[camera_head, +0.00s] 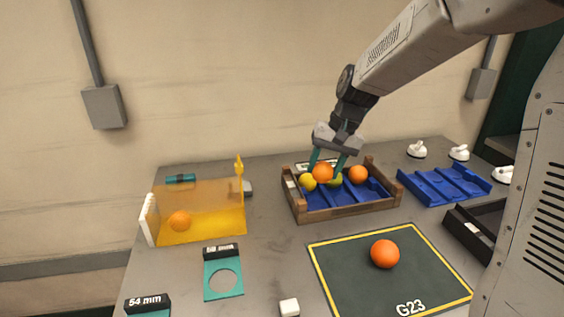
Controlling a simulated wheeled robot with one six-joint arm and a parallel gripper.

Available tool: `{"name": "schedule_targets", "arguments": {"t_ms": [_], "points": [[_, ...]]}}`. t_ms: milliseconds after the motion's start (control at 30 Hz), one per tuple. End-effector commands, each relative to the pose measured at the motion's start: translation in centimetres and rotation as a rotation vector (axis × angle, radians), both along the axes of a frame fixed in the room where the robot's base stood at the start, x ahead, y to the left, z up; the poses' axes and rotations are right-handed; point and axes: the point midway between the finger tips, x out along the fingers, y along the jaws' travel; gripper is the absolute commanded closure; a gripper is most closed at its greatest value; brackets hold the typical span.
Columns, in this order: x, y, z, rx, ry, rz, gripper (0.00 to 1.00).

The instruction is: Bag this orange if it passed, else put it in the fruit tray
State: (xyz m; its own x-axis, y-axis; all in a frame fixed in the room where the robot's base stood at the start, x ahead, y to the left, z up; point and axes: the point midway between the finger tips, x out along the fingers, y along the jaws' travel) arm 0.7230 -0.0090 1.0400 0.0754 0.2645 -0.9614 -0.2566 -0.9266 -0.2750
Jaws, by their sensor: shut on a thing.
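My gripper (327,170) is shut on an orange (322,172), with one teal finger on each side of it. It holds the orange in or just above the wooden fruit tray (345,208) with a blue divided insert. Whether the orange touches the insert cannot be told. In the tray are a yellow fruit (308,182), a green fruit (336,181), partly hidden, and another orange (358,174). A see-through amber bag (217,219) stands at the left with an orange (181,221) in it. One more orange (385,254) lies on the dark mat (345,277) marked G23.
A teal ring gauge (222,292) lies front left of the mat; another teal piece marked 54 mm (148,304) is at the front edge. A small white cube (289,307) lies nearby. A blue tray (440,184) and dark box (469,232) stand right.

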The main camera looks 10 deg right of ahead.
Motion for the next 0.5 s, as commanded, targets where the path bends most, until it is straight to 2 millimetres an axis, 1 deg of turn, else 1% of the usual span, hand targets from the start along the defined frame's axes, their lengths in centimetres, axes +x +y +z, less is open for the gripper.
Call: {"name": "schedule_targets", "arguments": {"t_ms": [167,300,500], "points": [[0.0,0.2,-0.7,0.000,0.000,0.003,0.76],[0.0,0.8,-1.9,0.000,0.002,0.012,0.76],[0.0,0.9,-3.9,0.000,0.002,0.012,0.76]]}}
